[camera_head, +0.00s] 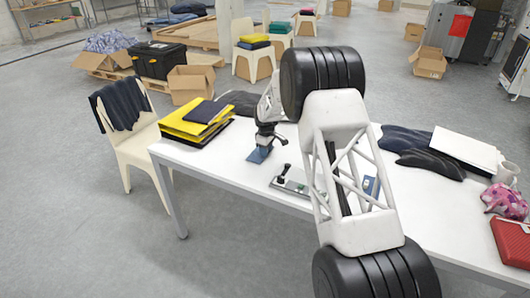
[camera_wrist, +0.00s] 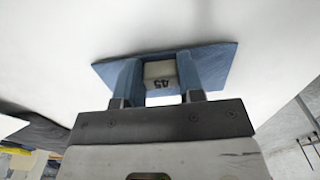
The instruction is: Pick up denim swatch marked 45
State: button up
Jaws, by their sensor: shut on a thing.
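The denim swatch marked 45 is a flat blue piece with a small pale block on it; the block reads 45, upside down in the wrist view (camera_wrist: 222,62). My gripper (camera_wrist: 160,80) is shut on this block, one finger at each side. In the head view the blue swatch (camera_head: 259,155) is just below my gripper (camera_head: 264,142), over the white table. I cannot tell whether the swatch touches the table. Another blue piece (camera_head: 371,186) shows partly behind my arm; its marking cannot be read.
A grey device with a black lever (camera_head: 290,180) stands on the white table (camera_head: 225,168) close to the right of the swatch. Yellow folders (camera_head: 185,122) lie to the left. Dark cloths (camera_head: 425,158), a white mug (camera_head: 507,173) and a red case (camera_head: 512,240) are at the right.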

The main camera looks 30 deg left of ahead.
jog(key=shift+r, duration=4.8)
